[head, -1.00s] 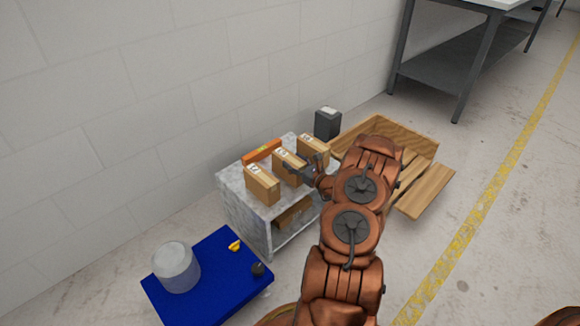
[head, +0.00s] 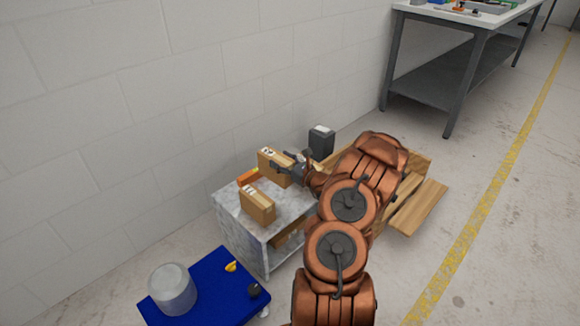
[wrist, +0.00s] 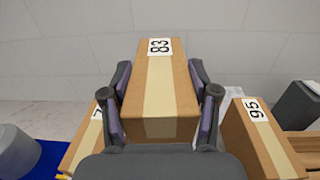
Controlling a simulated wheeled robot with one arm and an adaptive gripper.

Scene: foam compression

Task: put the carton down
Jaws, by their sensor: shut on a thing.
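My gripper (head: 298,166) is shut on a brown carton (head: 274,167) with a white label. In the wrist view the held carton (wrist: 160,95) reads 83 and sits between both fingers. It is raised above the grey speckled stand (head: 238,228). A second carton (head: 257,205) stands on the stand's near left part; in the wrist view it (wrist: 84,143) is partly covered by my gripper. A third carton, labelled 95 (wrist: 264,143), stands to the right in the wrist view. My gripper and arm mostly hide it in the head view.
An orange item (head: 248,177) lies at the back of the stand. A blue platform (head: 212,300) with a translucent cylinder (head: 172,288) is in front. Wooden planks (head: 418,207) lie right of my arm. A workbench (head: 440,75) stands beyond.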

